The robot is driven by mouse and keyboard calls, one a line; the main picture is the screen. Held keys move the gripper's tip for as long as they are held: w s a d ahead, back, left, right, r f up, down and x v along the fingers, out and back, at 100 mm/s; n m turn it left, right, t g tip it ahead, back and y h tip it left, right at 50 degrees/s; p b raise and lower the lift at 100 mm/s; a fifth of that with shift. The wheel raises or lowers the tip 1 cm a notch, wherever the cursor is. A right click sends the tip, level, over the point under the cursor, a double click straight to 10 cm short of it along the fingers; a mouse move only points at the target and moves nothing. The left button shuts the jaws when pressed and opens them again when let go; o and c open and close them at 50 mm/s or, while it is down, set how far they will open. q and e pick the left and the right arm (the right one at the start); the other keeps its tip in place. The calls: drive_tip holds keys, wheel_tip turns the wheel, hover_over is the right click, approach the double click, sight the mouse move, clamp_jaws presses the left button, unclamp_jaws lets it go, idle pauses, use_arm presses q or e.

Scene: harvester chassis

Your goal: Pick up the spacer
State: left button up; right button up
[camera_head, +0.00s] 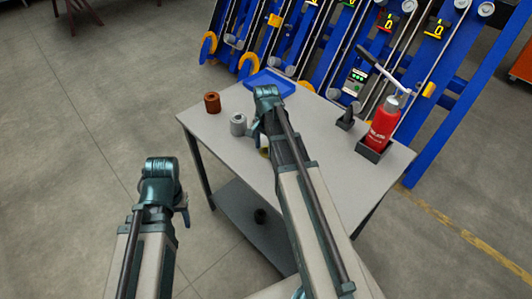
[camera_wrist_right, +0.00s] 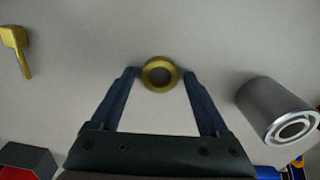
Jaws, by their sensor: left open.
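A small brass ring (camera_wrist_right: 147,77), which looks like the spacer, lies on the grey table. In the right wrist view it sits between the tips of my open right gripper (camera_wrist_right: 160,75), with a small gap visible on each side. I cannot tell whether the fingers are at its height. In the head view my right gripper (camera_head: 257,135) is over the table's left part, and the ring (camera_head: 264,152) is mostly hidden by my right arm. My left gripper (camera_head: 182,203) is off the table to the left, open, its fingers mostly hidden.
A grey hollow cylinder (camera_wrist_right: 265,108) stands close right of the ring; it also shows in the head view (camera_head: 238,125). A brown cylinder (camera_head: 212,103), blue tray (camera_head: 264,82), red bottle (camera_head: 383,122) in a dark holder and brass key-shaped part (camera_wrist_right: 15,45) are also around.

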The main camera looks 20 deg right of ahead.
clamp_jaws()
